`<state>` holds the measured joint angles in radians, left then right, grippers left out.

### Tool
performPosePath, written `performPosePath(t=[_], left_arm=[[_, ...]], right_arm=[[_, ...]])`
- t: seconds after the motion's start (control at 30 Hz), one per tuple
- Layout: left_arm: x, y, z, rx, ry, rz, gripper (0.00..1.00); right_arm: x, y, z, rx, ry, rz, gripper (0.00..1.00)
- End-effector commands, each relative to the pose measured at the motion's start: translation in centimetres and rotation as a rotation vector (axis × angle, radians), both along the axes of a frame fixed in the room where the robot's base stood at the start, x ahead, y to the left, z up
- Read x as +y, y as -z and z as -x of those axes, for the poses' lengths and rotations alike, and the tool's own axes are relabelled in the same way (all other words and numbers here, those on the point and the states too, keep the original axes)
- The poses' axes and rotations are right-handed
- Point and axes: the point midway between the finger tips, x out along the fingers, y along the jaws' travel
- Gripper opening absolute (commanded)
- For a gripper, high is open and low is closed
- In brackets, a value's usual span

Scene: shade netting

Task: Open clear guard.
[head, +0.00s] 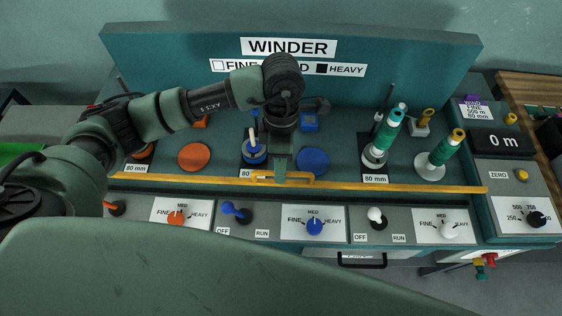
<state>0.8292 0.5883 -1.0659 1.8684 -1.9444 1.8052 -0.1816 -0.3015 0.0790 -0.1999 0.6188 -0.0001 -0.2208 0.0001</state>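The winder (290,75) is a teal machine with a tall labelled back panel. Its clear guard is hard to see; a long yellow bar (400,188) runs along the front of the deck, apparently the guard's edge. A yellow handle (301,180) sits at the middle of this bar. My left arm reaches in from the left, and my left gripper (281,178) points down at the handle, overlapping it in the picture. Whether its fingers grip the handle or only stand at it cannot be told. My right gripper is not in view.
Orange disc (194,157) and blue disc (314,161) lie on the deck. Below the bar are several levers and knobs, including the blue lever (236,211). A counter (504,141) is at far right.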

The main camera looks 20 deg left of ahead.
Motion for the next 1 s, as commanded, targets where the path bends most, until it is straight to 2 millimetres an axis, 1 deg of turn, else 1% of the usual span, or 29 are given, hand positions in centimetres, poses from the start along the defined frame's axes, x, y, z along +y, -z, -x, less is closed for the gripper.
performPosePath(t=[0.2,0.23,0.33,0.37,1.0], left_arm=[[-0.04,0.12,0.02,0.000,0.000,0.001,0.34],[-0.04,0.12,0.02,0.000,0.000,0.001,0.31],[-0.04,0.11,0.02,0.000,0.000,0.001,0.03],[-0.04,0.10,0.02,0.000,0.000,0.001,0.00],[-0.04,0.04,-0.01,-0.001,0.000,0.002,0.00]], right_arm=[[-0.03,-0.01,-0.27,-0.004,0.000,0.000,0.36],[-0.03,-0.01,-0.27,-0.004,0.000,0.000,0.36],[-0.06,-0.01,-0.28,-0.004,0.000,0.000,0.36],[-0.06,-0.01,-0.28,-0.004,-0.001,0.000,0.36],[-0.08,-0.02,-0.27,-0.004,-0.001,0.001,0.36]])
